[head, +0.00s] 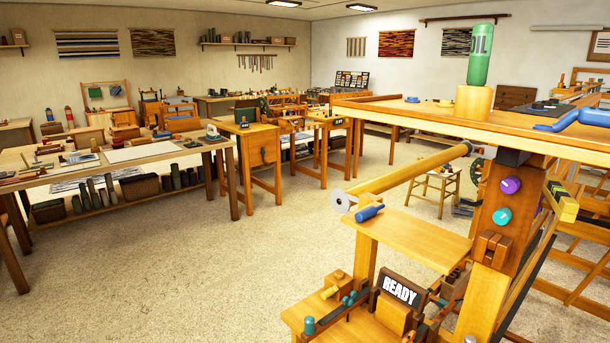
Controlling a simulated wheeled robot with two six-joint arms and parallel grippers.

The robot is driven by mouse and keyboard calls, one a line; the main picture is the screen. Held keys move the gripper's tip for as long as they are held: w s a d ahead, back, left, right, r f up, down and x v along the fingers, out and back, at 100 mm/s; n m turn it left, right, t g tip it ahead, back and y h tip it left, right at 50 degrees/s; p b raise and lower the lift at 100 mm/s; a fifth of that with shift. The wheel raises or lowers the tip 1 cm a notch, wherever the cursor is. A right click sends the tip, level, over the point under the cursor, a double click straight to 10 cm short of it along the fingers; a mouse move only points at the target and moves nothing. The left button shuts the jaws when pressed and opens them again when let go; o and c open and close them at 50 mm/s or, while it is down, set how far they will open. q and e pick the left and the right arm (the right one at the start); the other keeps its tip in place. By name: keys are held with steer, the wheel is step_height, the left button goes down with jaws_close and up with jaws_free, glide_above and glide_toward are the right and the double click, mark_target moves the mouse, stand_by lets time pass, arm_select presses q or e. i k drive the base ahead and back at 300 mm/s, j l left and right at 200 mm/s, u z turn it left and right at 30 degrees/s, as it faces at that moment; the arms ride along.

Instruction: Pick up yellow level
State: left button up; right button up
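I cannot make out a yellow level for certain in the head view. A small yellow block (568,209) shows on the side of the near wooden loom at the right, but I cannot tell what it is. Many small tools lie on the long workbench (180,150) at the left, too small to tell apart. Neither of my grippers is in view.
The near loom (510,185) fills the right side, with a green oil bottle (480,55) on its top and a READY sign (400,290) low down. A stool (437,185) stands behind it. The carpeted floor (240,265) in the middle is clear.

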mark_target(566, 207)
steer(key=z, duration=1.3)
